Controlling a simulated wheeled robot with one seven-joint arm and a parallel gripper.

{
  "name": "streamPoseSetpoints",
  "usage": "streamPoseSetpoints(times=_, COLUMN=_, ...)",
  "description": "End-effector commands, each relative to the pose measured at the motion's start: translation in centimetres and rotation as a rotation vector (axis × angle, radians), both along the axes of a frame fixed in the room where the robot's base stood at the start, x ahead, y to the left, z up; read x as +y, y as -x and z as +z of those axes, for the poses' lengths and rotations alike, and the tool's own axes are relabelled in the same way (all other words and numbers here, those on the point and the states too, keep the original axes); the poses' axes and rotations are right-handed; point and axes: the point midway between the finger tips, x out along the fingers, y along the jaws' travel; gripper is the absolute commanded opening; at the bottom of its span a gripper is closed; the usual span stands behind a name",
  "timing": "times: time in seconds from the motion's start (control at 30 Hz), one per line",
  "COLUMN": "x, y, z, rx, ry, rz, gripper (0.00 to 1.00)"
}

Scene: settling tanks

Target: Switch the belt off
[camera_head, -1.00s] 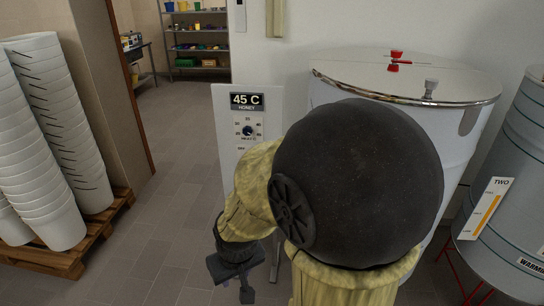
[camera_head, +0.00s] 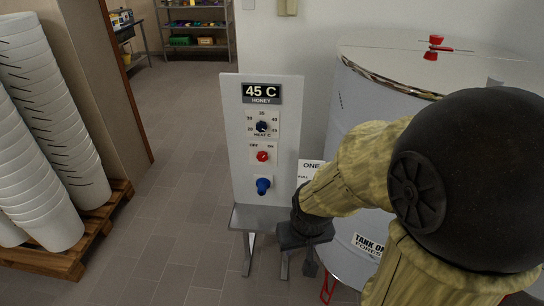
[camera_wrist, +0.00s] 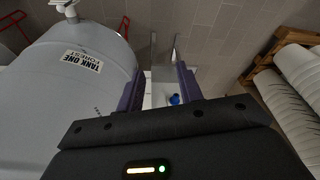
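I cannot tell which way the red switch points. My gripper (camera_wrist: 160,88) is open, with two purple fingers apart and nothing between them. In the wrist view, the blue knob (camera_wrist: 174,99) shows beyond the fingers; the red switch is not seen there. In the head view, my gripper is mostly hidden by my arm, low and right of the panel.
Tank one (camera_head: 360,140), with a metal lid and label (camera_head: 368,245), is right behind my arm. A grey shelf (camera_head: 262,217) juts out below the panel. Stacked white buckets (camera_head: 40,150) stand on a wooden pallet (camera_head: 70,255) at left. Floor between is clear.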

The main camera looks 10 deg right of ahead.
Motion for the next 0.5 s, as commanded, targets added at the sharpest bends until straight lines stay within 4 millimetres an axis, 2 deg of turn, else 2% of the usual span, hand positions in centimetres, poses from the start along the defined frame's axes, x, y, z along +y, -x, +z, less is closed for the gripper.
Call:
streamPoseSetpoints(times=0.27, x=0.0, y=0.0, z=0.0, rx=0.000, ry=0.000, rz=0.000, gripper=0.36)
streamPoseSetpoints(times=0.4, x=0.1, y=-0.6, z=-0.3, rx=-0.010, ry=-0.006, rz=-0.014, gripper=0.63)
streamPoseSetpoints(times=0.5, x=0.3, y=-2.3, z=-1.3, rx=-0.042, ry=-0.026, rz=-0.068, gripper=0.63)
